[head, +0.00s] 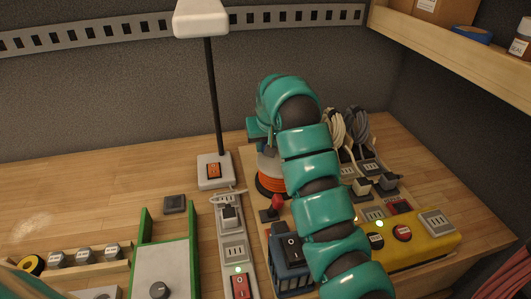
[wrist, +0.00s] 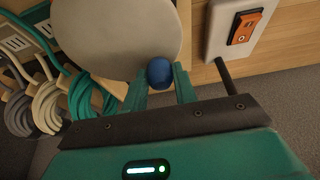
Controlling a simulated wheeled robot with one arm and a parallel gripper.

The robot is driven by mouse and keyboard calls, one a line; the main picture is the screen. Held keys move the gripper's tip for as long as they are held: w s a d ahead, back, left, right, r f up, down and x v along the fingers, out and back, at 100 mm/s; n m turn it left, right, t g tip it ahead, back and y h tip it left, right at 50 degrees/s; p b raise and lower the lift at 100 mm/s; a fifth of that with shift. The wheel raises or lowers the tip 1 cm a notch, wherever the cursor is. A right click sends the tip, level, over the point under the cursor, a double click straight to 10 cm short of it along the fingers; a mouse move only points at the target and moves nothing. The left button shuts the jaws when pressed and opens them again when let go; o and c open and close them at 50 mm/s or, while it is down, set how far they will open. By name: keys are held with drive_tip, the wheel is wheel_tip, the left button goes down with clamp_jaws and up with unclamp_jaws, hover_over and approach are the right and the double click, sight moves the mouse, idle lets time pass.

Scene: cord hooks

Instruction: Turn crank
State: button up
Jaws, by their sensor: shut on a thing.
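In the wrist view a blue knob (wrist: 160,72) sits between the two teal fingers of my gripper (wrist: 161,84), which is shut on it. The knob is at the edge of a round grey disc (wrist: 115,38). In the head view an orange cord reel (head: 268,184) stands on the bench, partly hidden by my teal arm. My gripper (head: 256,135) is above the reel there, and the knob is hidden. The crank's arm cannot be told apart from the disc.
A lamp with a square base (head: 215,170) stands left of the reel. A power strip (head: 233,245), a blue switch box (head: 291,250) and a yellow box (head: 425,238) are in front. Coiled cords (head: 335,125) hang behind right. A shelf (head: 470,60) overhangs the right side.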

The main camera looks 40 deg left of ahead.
drive_tip(key=m, duration=0.2)
drive_tip(key=w+m+h+b, duration=0.1)
drive_tip(key=shift+w+f+m+t, duration=0.1)
drive_tip(key=shift+w+m+t, duration=0.05)
drive_tip(key=shift+m+t, duration=0.25)
drive_tip(key=shift+w+d+r+m+t+h, duration=0.1)
drive_tip(key=shift+w+m+t+h, duration=0.1)
drive_tip(key=shift+m, duration=0.25)
drive_tip(key=shift+w+r+m+t+h, duration=0.1)
drive_tip(key=shift+m+h, duration=0.1)
drive_tip(key=shift+m, duration=0.25)
drive_tip(key=m+p, duration=0.1)
drive_tip(key=p, duration=0.1)
drive_tip(key=w+m+h+p, duration=0.1)
drive_tip(key=p, duration=0.1)
drive_tip(key=shift+d+r+m, duration=0.15)
drive_tip(key=shift+d+m, duration=0.05)
drive_tip(key=shift+m, duration=0.2)
drive_tip(key=m+p, duration=0.1)
drive_tip(key=p, duration=0.1)
drive_tip(key=shift+w+d+h+p, duration=0.15)
drive_tip(key=shift+h+p, duration=0.15)
drive_tip(key=shift+w+d+f+m+p, duration=0.15)
drive_tip(key=shift+f+m+p, duration=0.15)
drive_tip(key=shift+m+p, duration=0.35)
drive_tip(key=o, duration=1)
drive_tip(key=shift+c, duration=0.2)
